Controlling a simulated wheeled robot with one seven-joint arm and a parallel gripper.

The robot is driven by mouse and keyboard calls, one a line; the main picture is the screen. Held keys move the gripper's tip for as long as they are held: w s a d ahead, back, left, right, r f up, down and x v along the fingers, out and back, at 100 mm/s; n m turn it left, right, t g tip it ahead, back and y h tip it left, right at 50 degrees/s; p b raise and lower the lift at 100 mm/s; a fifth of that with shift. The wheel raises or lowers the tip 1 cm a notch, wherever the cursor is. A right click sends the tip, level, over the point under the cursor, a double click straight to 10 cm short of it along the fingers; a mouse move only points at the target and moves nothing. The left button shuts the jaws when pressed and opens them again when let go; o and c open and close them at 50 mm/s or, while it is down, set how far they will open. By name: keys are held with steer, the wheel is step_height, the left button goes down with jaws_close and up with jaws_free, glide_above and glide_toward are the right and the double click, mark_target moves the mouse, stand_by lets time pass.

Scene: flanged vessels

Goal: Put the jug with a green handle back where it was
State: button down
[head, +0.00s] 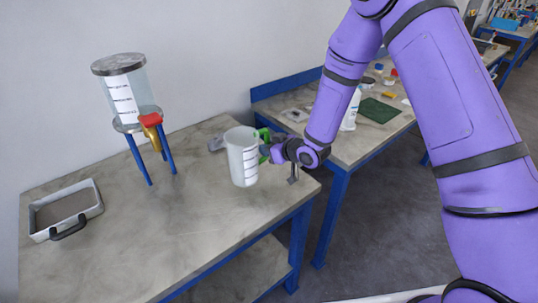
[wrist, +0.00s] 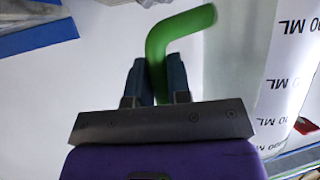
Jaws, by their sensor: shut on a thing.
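The jug (head: 242,157) is whitish and translucent, with marked lines on its side and a green handle (head: 264,142). It is upright over the right part of the near table; I cannot tell whether its base touches the top. My gripper (head: 271,150) is at its right side, shut on the green handle. In the wrist view the two fingers of my gripper (wrist: 157,82) close around the green handle (wrist: 178,28). The jug's marked wall (wrist: 285,80) shows at the right there.
A clear flanged vessel (head: 122,92) with a red-handled valve (head: 151,120) stands on blue legs at the back left. A grey tray (head: 65,212) lies at the left. The table's front middle (head: 150,240) is clear.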

steer(key=shift+w+d, duration=0.2)
steer(key=shift+w, duration=0.05)
steer(key=shift+w+d+f, duration=0.1)
steer(key=shift+w+f, duration=0.05)
steer(key=shift+f, duration=0.8)
steer(key=shift+w+d+f, duration=0.1)
steer(key=shift+w+f, duration=0.05)
steer(key=shift+f, duration=0.75)
steer(key=c, duration=1.1)
jaws_free()
steer(key=shift+f, duration=0.1)
steer(key=shift+o, duration=0.2)
steer(key=shift+s+d+r, duration=0.15)
steer(key=shift+r, duration=0.1)
steer(key=v, duration=1.1)
steer(key=shift+s, duration=0.2)
